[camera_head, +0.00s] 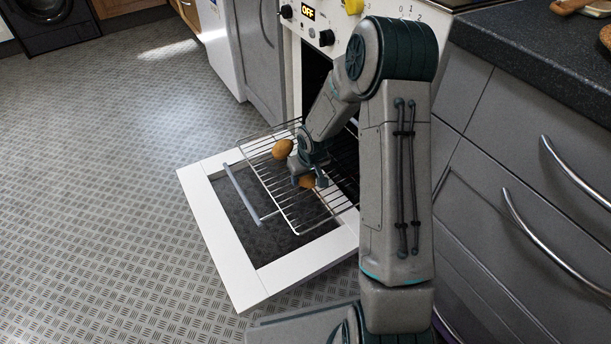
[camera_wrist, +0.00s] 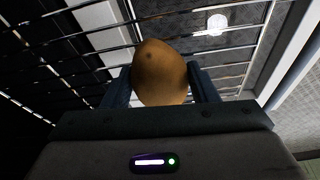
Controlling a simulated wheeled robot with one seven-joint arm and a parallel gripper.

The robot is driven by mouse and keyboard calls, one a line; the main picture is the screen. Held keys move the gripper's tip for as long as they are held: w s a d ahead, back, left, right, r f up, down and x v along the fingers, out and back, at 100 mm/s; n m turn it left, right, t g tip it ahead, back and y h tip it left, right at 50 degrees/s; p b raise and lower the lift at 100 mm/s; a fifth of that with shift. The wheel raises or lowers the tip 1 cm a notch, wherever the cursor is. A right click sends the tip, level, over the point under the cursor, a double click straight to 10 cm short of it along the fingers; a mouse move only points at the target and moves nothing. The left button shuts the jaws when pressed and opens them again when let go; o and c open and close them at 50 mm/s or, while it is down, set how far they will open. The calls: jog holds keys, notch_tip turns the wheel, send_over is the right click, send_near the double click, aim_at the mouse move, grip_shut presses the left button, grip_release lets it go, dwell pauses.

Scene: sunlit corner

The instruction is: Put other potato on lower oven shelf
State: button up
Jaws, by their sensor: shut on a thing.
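A brown potato (camera_head: 307,182) is between the fingers of my gripper (camera_head: 309,180), just above or at the pulled-out wire oven shelf (camera_head: 290,212). The wrist view shows this potato (camera_wrist: 160,72) held between both dark fingers, with the shelf wires (camera_wrist: 95,45) close behind it. I cannot tell whether it touches the wires. A second potato (camera_head: 282,149) is at the far left part of the shelf, beside my gripper. The white oven door (camera_head: 222,238) is folded down below the shelf. My arm hides much of the oven opening.
The oven control panel (camera_head: 312,22) reads OFF. Grey drawers (camera_head: 500,190) with metal handles stand at the right under a dark worktop (camera_head: 530,50). A washing machine (camera_head: 50,25) stands at the back left. The patterned floor at the left is clear.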

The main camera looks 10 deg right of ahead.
aim_at(310, 181)
jog(key=o, duration=1.1)
jog(key=shift+c, duration=0.2)
jog(key=a+p+v, duration=0.1)
jog(key=p+v, duration=0.5)
jog(key=v, duration=0.6)
jog(key=s+r+m+g, duration=0.1)
jog(key=s+r, duration=0.7)
jog(key=s, duration=0.4)
jog(key=s+r+m+g, duration=0.1)
jog(key=s+r, duration=0.7)
jog(key=s, duration=0.4)
jog(key=shift+a+r+h, duration=0.15)
jog(key=shift+r+h, duration=0.15)
jog(key=shift+r, duration=0.1)
